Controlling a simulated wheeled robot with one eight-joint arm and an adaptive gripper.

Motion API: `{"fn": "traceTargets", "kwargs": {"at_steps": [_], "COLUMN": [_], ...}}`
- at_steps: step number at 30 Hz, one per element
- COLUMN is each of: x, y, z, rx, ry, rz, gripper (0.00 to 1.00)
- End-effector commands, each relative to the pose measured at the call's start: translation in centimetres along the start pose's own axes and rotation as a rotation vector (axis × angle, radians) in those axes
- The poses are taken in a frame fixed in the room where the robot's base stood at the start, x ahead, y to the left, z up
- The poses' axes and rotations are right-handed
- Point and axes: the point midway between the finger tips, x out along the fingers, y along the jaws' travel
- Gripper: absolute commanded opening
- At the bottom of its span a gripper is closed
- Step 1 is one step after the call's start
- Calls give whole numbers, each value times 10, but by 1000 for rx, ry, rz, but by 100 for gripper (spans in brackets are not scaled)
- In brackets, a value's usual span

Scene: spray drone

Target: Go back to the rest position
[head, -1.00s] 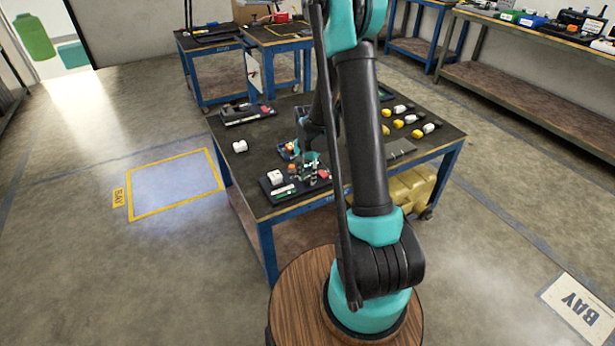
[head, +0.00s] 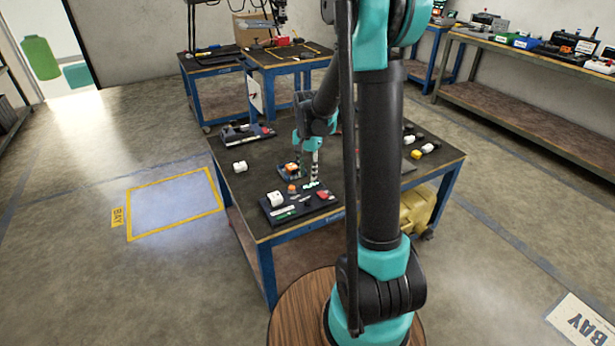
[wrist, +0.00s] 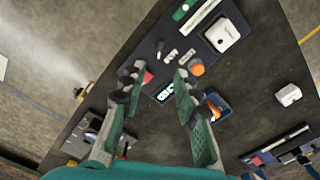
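My gripper (head: 306,178) hangs above the middle of the dark worktable (head: 240,205) in the head view. In the wrist view my gripper (wrist: 154,75) is open, its two teal fingers well apart with nothing held between them. Below it lies a black board (head: 295,213) with a white block (head: 276,199), a red piece (head: 323,195) and small fittings. An orange round piece (wrist: 196,68) shows beside the right finger in the wrist view. My arm hides part of the table's right side.
A blue tray (wrist: 217,106) and a loose white block (head: 240,166) lie on the table. Another dark tray (head: 248,133) stands at its back left, and yellow and white parts (head: 428,148) at right. More benches stand behind. The floor at left is open, with a yellow-marked bay (head: 175,203).

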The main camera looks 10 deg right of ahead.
Motion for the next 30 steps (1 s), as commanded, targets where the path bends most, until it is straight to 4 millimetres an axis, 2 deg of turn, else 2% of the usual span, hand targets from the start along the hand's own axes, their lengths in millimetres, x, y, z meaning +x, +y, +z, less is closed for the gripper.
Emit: {"fn": "traceTargets", "kwargs": {"at_steps": [8, 13, 21, 30], "x": [0, -8, -27, -25], "y": [0, 14, 73, 138], "z": [0, 10, 51, 104], "rx": [-1, -47, -268, -530], "ry": [0, 17, 110, 243], "rz": [0, -17, -85, -131], "gripper": [31, 31, 31, 31]}}
